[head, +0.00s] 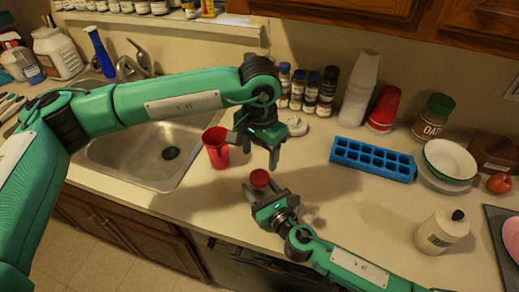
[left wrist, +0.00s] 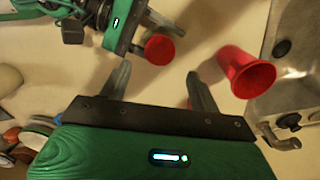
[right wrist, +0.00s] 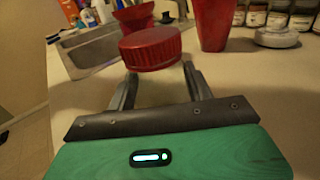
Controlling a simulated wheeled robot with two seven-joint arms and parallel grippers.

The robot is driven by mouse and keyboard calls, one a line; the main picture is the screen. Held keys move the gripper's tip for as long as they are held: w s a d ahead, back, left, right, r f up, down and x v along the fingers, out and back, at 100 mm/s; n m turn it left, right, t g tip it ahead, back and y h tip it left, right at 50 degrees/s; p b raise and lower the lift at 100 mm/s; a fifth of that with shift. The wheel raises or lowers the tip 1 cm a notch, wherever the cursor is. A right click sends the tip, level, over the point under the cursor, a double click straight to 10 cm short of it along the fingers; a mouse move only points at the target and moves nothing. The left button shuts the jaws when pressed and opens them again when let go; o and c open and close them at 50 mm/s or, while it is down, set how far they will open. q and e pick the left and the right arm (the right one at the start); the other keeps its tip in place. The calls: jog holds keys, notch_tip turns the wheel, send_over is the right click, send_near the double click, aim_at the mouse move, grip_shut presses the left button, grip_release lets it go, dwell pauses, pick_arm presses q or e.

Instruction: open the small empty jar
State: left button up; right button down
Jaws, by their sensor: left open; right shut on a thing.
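The small jar shows mainly as a round red ridged lid (head: 259,179) near the counter's front edge. The lid is on top, and the jar's body below it is mostly hidden. My right gripper (head: 265,191) is shut on the jar; in the right wrist view the lid (right wrist: 150,47) stands upright just beyond its fingertips. My left gripper (head: 253,150) is open and empty, pointing down above and slightly behind the jar. In the left wrist view the lid (left wrist: 159,49) lies just past the gap between the open fingers.
A red cup (head: 216,147) stands close beside my left gripper, by the sink (head: 125,160). A blue ice tray (head: 373,158), stacked bowls (head: 450,160) and a lidded white jar (head: 441,232) are to the right. Spice jars (head: 311,92) stand behind. Counter between jar and tray is clear.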

aim_at(259, 176)
pick_arm(q)
notch_tip(259, 176, down, 7)
jog(key=shift+f, duration=0.2)
dwell(0.3)
jog(key=c, duration=1)
jog(key=shift+n, duration=0.3)
